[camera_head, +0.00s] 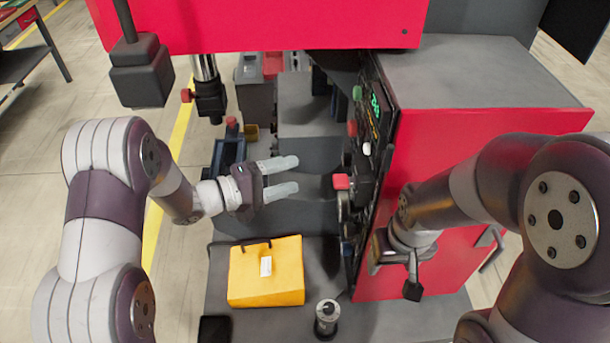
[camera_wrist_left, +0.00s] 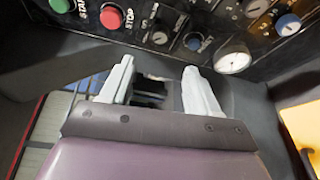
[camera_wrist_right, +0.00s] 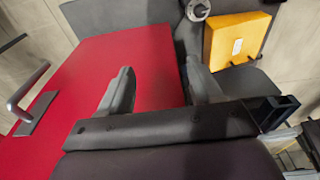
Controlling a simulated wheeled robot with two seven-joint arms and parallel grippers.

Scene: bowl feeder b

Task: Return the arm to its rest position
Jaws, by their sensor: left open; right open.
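My left gripper (camera_head: 281,177) is open and empty in the head view, its pale fingers pointing right toward the control panel. In the left wrist view the left gripper (camera_wrist_left: 160,85) has its two fingers apart, with nothing between them. My right gripper (camera_head: 391,270) is in front of the red cabinet side, with its fingers partly hard to make out in the head view. In the right wrist view the right gripper (camera_wrist_right: 160,85) is open and empty, with the red panel beyond it.
A control panel (camera_head: 365,150) with buttons and gauges stands between the arms, on the red cabinet (camera_head: 460,130). A yellow box (camera_head: 265,285) sits on the grey surface below the left gripper. A small round metal part (camera_head: 326,315) stands beside it. A red machine head (camera_head: 260,25) hangs above.

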